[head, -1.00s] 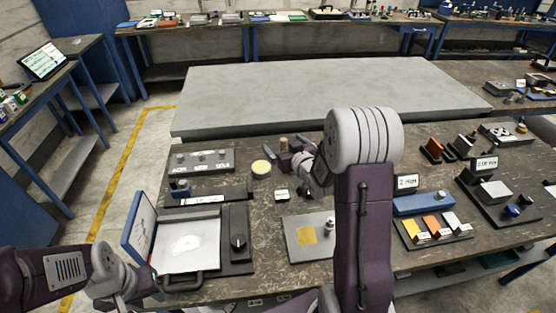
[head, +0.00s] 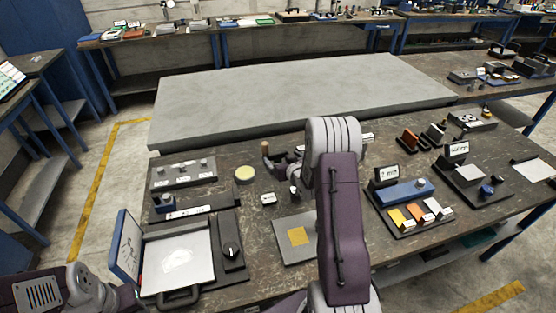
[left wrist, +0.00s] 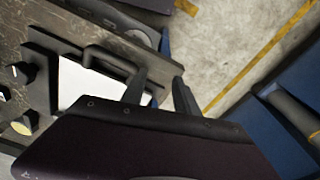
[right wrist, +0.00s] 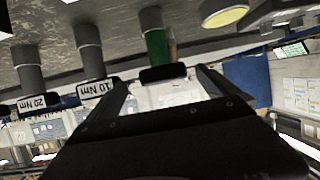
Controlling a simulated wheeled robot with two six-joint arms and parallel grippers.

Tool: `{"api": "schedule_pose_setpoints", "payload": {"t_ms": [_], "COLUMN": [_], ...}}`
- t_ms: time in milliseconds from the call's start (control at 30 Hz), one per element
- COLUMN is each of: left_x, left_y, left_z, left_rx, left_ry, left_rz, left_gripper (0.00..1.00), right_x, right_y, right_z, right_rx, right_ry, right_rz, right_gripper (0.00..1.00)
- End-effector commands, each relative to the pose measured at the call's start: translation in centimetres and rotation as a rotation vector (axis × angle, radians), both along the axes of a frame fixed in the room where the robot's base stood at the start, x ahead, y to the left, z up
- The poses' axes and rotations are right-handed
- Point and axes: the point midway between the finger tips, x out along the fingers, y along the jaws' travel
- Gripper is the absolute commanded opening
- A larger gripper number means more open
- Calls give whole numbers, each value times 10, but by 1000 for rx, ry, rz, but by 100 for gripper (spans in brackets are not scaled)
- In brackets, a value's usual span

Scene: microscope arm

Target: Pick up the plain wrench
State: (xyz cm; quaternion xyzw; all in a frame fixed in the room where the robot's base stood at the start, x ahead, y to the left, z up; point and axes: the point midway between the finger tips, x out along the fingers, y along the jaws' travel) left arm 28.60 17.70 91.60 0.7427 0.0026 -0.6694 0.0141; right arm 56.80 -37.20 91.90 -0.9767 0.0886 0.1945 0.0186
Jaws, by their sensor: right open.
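In the right wrist view, which is upside down, several dark grey cylinders with black ends hang from the top. Two carry labels, a 10 Nm one (right wrist: 91,62) and a 20 Nm one (right wrist: 27,75). A green cylinder (right wrist: 157,47) with a black end shows no label; I cannot tell for sure that it is the plain wrench. My right gripper (right wrist: 165,86) is open, its fingers to either side of the green cylinder's black end; contact is unclear. In the head view my right arm hides most of it. My left gripper (left wrist: 160,88) is open and empty beside the workbench edge.
A large grey slab (head: 300,92) lies behind. Open floor is at left.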

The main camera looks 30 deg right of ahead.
Motion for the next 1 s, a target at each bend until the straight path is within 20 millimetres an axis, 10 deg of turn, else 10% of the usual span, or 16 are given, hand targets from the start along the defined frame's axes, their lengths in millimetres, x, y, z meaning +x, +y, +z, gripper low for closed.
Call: {"api": "schedule_pose_setpoints", "payload": {"t_ms": [500, 833, 1000], "left_x": [0, 0, 0], "left_y": [0, 0, 0], "left_z": [5, 5, 5], "left_rx": [0, 0, 0], "left_ry": [0, 0, 0], "left_rz": [0, 0, 0], "left_gripper": [36, 36, 36], "right_x": [44, 44, 44], "right_y": [-5, -5, -6], "right_z": [-16, -16, -15], "right_rx": [0, 0, 0], "right_ry": [0, 0, -3], "right_rz": [1, 1, 1], "right_gripper": [98, 9, 8]}}
